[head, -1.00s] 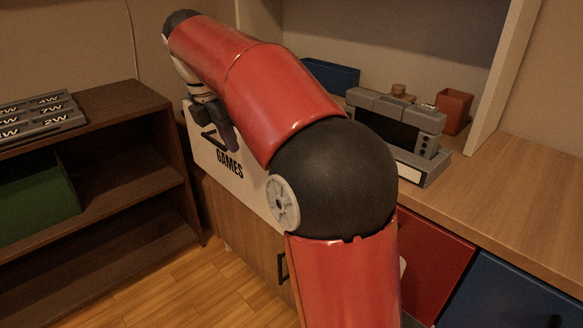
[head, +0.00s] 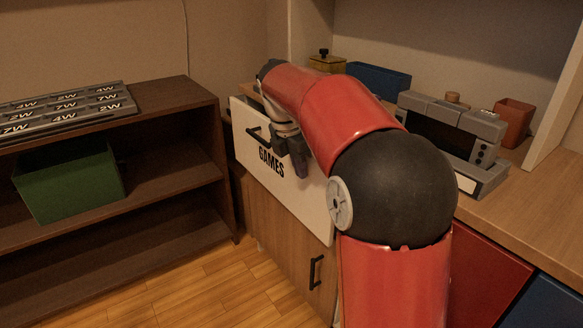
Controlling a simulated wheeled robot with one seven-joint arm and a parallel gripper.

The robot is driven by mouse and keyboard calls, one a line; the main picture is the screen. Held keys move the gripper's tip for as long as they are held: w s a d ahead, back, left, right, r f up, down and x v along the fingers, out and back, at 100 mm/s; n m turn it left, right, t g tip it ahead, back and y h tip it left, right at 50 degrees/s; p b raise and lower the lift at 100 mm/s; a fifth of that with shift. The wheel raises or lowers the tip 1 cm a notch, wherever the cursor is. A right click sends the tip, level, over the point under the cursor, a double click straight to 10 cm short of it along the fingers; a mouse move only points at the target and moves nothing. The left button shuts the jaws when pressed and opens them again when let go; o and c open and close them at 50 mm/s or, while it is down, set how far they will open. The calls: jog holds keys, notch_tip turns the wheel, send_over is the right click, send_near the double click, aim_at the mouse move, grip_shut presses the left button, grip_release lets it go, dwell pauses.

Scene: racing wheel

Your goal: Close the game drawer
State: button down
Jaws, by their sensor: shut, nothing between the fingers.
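The game drawer (head: 306,204) has a white front marked "GAMES" and a black handle (head: 258,137). It is in the head view, left of centre, in the wooden cabinet below the counter. Its front seems to stand out from the cabinet, but my red arm hides most of its top edge and inside, so how far it is open is hard to tell. My gripper (head: 299,164) is shut and empty, in front of the drawer front, just right of the handle near the lettering. I cannot tell whether it touches the front.
A dark shelf unit (head: 150,100) stands left, with a green bin (head: 70,182) and a grey labelled rack (head: 65,108). A grey device (head: 455,140), a blue box (head: 380,79) and a reddish-brown pot (head: 514,121) stand on the counter. The floor before the cabinet is clear.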

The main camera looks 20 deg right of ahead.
jog(key=shift+d, duration=0.1)
jog(key=shift+w+d+r+p, duration=0.15)
jog(key=shift+d+p, duration=0.15)
jog(key=d+p, duration=0.1)
jog(key=d, duration=0.1)
jog(key=w+d+p, duration=0.1)
jog(key=shift+w+d, duration=0.1)
jog(key=shift+d, duration=0.3)
jog(key=shift+a, duration=0.1)
